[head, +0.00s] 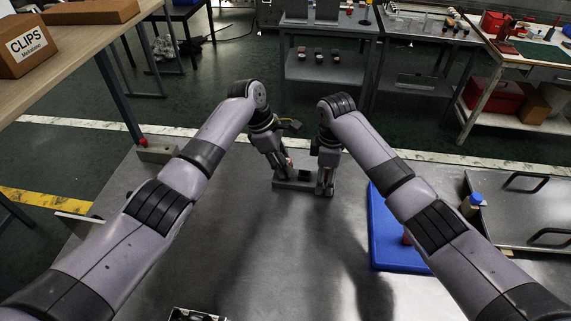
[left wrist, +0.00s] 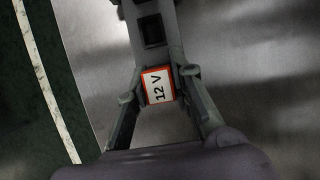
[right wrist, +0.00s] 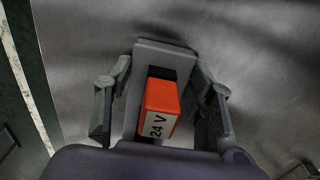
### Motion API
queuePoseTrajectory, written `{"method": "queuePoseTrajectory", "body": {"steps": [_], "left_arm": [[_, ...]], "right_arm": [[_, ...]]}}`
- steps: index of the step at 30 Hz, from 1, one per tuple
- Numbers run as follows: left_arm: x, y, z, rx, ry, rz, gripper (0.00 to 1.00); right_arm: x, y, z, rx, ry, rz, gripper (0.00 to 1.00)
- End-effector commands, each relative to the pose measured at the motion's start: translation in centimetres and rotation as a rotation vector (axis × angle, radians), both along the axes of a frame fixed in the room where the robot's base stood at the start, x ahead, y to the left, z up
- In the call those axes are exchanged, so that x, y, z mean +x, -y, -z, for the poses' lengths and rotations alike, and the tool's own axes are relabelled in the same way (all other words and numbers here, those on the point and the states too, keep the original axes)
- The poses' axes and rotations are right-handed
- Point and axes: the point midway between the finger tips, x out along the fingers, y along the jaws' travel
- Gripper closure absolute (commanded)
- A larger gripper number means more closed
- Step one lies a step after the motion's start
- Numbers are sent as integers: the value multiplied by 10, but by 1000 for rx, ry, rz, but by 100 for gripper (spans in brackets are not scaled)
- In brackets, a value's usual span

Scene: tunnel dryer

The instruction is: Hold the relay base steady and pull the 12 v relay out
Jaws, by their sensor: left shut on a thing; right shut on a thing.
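The grey relay base (head: 283,185) lies on the metal table in the head view. My left gripper (head: 287,165) is shut on the 12 V relay (left wrist: 158,86), an orange-edged block with a white label, at the base's left end. I cannot tell whether the relay is seated or lifted. A black socket (left wrist: 151,31) shows empty beside it in the left wrist view. My right gripper (head: 327,187) is shut around the base's other end, its fingers on both sides. An orange 24 V relay (right wrist: 160,104) stands between those fingers in the right wrist view.
A blue tray (head: 392,238) lies right of the base, partly behind my right arm. A metal plate with black handles (head: 525,181) and a blue-capped bottle (head: 475,200) are farther right. The table's front middle is clear, apart from a small metal item (head: 193,314) at the bottom edge.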

Motion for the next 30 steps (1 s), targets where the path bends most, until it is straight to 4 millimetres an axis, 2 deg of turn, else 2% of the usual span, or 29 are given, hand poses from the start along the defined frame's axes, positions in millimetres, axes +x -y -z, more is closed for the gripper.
{"method": "queuePoseTrajectory", "body": {"steps": [30], "left_arm": [[2,2,-16,-7,6,2,100]], "right_arm": [[-2,4,5,-10,-8,5,85]]}}
